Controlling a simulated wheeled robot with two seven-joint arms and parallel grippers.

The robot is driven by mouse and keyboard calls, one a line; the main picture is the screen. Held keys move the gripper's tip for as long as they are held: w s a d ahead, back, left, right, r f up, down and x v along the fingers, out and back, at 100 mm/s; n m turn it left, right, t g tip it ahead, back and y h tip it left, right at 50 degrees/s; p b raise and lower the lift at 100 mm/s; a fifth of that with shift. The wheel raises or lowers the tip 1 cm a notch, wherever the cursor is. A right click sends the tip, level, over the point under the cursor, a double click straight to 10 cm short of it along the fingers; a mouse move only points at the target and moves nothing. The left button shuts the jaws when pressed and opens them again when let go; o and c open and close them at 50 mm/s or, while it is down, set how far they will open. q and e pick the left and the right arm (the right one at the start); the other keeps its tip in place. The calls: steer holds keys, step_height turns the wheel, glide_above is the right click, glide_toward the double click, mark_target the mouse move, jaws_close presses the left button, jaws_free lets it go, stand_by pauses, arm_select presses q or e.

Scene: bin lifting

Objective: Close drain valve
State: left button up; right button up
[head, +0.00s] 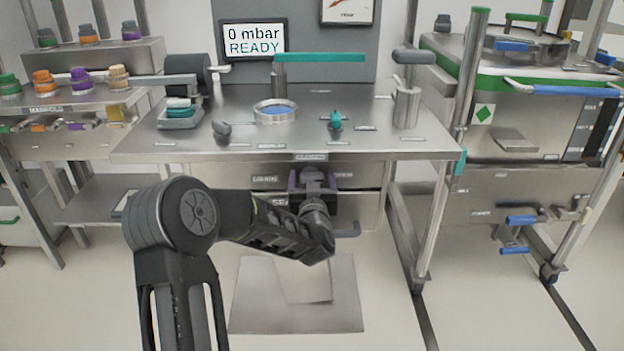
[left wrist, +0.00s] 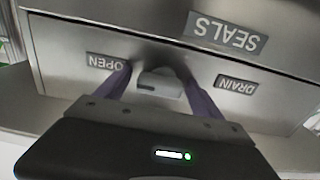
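The drain valve handle (left wrist: 160,84) is a small grey knob on a metal front panel, between the OPEN label (left wrist: 107,62) and the DRAIN label (left wrist: 236,84) in the left wrist view. My left gripper (left wrist: 155,72) has its two purple fingers spread, one on each side of the knob. Gaps seem to show beside the knob; firm contact cannot be made out. In the head view my left gripper (head: 313,178) is at the bench front, below the top's edge, and hides the handle. My right gripper is in neither view.
Above is the steel bench top (head: 370,145) with a round port (head: 275,110) and teal handle (head: 318,58). The display (head: 253,38) reads 0 mbar READY. A SEALS label (left wrist: 226,33) marks the drawer front. A green-trimmed steel vessel (head: 540,100) stands right. The floor is mostly clear.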

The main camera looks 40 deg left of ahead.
arm_select(q)
steer(key=c, duration=1.3)
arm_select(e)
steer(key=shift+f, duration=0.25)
arm_select(q)
steer(key=n+b, duration=0.2)
steer(key=shift+f+b, duration=0.15)
steer(key=shift+b, duration=0.15)
steer(key=n+b, duration=1.2)
steer(key=shift+s, duration=0.1)
steer(key=n+b, duration=0.2)
steer(key=n, duration=0.1)
steer(key=shift+a+b, duration=0.1)
steer(key=shift+b, duration=0.2)
steer(key=shift+r+n+b, duration=0.25)
steer(key=shift+n+b, duration=0.2)
steer(key=shift+n, duration=0.15)
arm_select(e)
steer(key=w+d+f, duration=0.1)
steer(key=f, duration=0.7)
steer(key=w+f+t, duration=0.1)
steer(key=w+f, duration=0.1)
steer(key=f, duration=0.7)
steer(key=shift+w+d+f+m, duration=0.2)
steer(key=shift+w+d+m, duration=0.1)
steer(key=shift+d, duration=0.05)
